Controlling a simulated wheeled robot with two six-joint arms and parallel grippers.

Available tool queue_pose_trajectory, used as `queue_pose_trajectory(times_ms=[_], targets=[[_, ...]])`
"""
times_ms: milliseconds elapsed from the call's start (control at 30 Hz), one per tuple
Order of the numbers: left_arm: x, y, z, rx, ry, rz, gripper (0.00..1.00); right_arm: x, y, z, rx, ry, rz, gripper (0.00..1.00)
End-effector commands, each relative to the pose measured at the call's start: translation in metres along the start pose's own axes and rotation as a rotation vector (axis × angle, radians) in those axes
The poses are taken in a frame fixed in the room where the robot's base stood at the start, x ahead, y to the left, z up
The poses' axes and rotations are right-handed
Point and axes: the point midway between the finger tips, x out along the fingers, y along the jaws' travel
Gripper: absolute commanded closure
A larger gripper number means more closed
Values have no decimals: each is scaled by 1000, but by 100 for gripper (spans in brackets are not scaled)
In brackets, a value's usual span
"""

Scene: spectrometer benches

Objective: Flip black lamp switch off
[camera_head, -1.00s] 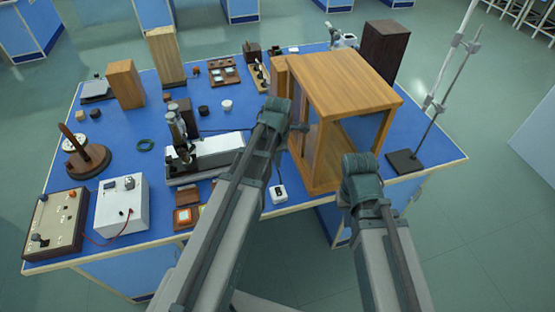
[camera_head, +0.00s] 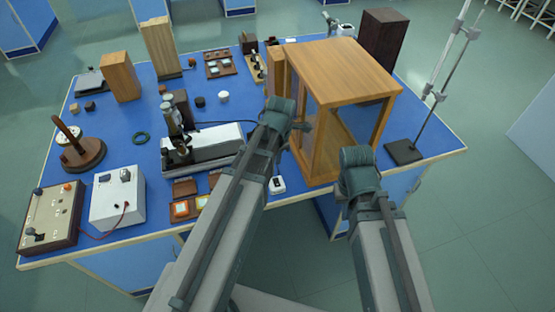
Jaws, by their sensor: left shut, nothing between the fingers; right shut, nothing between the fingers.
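A small white box (camera_head: 277,185) with a dark spot on top sits at the table's front edge; it may be the lamp switch, but I cannot tell its setting. A brown control box (camera_head: 50,218) with a black lever and an orange knob stands at the front left corner. A white box (camera_head: 118,200) with a dark fitting on top stands beside it. My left gripper (camera_head: 302,127) is shut and empty, in front of the wooden frame and beyond the small white box. My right gripper (camera_head: 357,160) is shut and empty, right of the frame's front; its fingertips are mostly hidden.
The open wooden frame (camera_head: 347,68) stands close to both grippers. A stand with a tall rod (camera_head: 404,152) is at the right edge. A microscope-like instrument (camera_head: 205,150) stands mid-table. Bare blue table top (camera_head: 125,120) shows at the left.

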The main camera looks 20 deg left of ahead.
Motion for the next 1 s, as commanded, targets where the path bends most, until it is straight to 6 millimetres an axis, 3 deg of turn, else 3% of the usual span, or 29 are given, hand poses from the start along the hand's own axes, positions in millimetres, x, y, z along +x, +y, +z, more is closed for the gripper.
queue_pose_trajectory(times_ms=[33, 700, 1000], targets=[[12, 0, 0, 0, 0, 0, 100, 12, -1, -1, 0, 0, 0, 100], [108, 0, 0, 0, 0, 0, 100, 106, -10, -6, 1, 0, 0, 100], [122, 0, 0, 0, 0, 0, 100, 120, -12, -7, 1, 0, 0, 100]])
